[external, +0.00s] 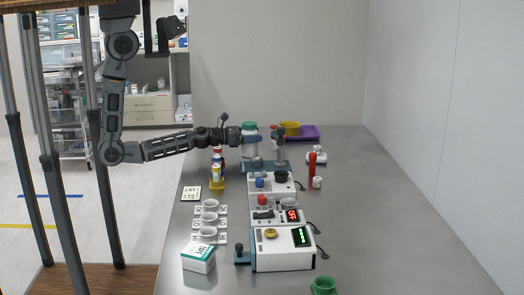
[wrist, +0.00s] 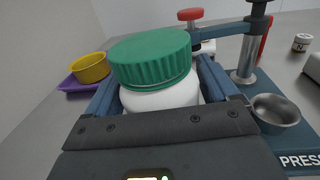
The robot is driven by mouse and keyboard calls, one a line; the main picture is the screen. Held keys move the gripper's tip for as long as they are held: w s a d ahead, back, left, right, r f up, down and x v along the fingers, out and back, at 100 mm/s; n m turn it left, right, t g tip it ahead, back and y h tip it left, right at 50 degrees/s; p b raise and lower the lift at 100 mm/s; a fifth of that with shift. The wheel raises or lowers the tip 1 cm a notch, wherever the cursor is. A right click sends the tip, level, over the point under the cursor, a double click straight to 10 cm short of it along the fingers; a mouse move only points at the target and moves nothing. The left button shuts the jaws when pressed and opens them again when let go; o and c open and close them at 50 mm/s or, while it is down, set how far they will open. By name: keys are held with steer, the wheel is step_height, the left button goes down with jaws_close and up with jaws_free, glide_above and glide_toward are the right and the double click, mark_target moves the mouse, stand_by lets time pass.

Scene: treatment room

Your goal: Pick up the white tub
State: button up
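The white tub (external: 250,146) with a ribbed green lid is at the far end of the table in the external view, beside the press. In the wrist view the tub (wrist: 160,96) stands between the two blue fingers of my gripper (wrist: 158,88). The fingers lie against both sides of its white body, just under the lid, with no clear gap. My gripper (external: 243,137) reaches it from the left, roughly level. The tub's lower part is hidden in the wrist view, and I cannot tell whether its base touches the table.
A blue press stand (external: 280,166) with a metal cup (wrist: 275,110) is close on the right. A yellow bowl (wrist: 90,68) on a purple tray (wrist: 70,84) lies behind. Bottles (external: 217,172) and device boxes (external: 283,249) stand nearer. The table's right side (external: 400,220) is clear.

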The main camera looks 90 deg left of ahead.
steer(key=c, duration=0.9)
steer(key=shift+c, duration=0.4)
steer(key=shift+r, duration=0.1)
